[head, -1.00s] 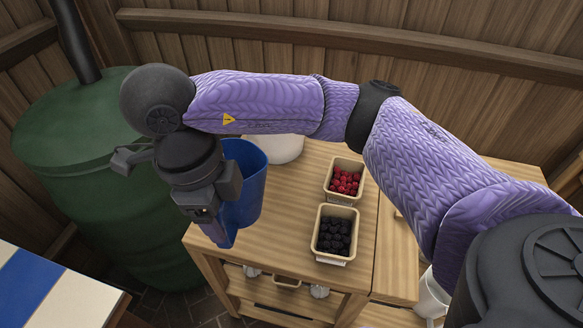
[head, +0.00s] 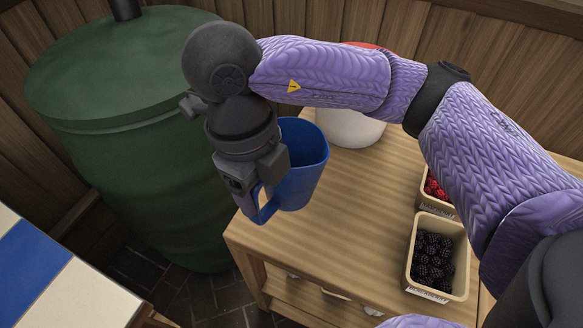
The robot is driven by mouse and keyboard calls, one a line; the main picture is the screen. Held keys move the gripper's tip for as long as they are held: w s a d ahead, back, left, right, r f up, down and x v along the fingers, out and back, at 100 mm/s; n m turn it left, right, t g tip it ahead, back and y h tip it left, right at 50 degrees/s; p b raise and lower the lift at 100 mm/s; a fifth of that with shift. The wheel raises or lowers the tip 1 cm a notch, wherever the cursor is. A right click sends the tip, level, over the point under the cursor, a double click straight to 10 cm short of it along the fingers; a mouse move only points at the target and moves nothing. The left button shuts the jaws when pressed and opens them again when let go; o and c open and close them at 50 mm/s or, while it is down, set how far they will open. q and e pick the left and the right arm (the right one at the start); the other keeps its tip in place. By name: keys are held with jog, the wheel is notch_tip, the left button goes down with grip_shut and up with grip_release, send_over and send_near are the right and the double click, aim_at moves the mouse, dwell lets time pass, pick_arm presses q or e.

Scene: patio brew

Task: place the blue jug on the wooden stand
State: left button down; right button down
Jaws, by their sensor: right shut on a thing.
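The blue jug (head: 304,172) hangs in my right gripper (head: 258,192), near the left edge of the wooden stand (head: 315,232). The gripper is shut on the jug's handle, at the jug's left side. The jug is roughly upright with its open top showing. Its base overlaps the stand top in the picture, and I cannot tell whether it touches the wood. The stand top is bare in front of and to the right of the jug. My left gripper is not in view.
A white container (head: 350,128) stands behind the jug, partly hidden by my arm. Boxes of raspberries (head: 437,190) and blackberries (head: 433,255) are on the stand's right part. A green barrel (head: 120,130) is at left. A blue-and-white surface (head: 60,285) is at lower left.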

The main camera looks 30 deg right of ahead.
aim_at(264, 212)
notch_tip(264, 212, down, 8)
jog(key=b, duration=0.3)
jog(key=shift+f+b, duration=0.15)
jog(key=shift+b, duration=0.15)
jog(key=shift+f, duration=0.35)
jog(key=shift+r, duration=0.2)
jog(key=shift+f, duration=0.1)
grip_release()
notch_tip(264, 212, up, 12)
jog(key=w+p, duration=0.1)
jog(key=p, duration=0.4)
jog(key=shift+w+a, duration=0.15)
jog(key=shift+a, duration=0.2)
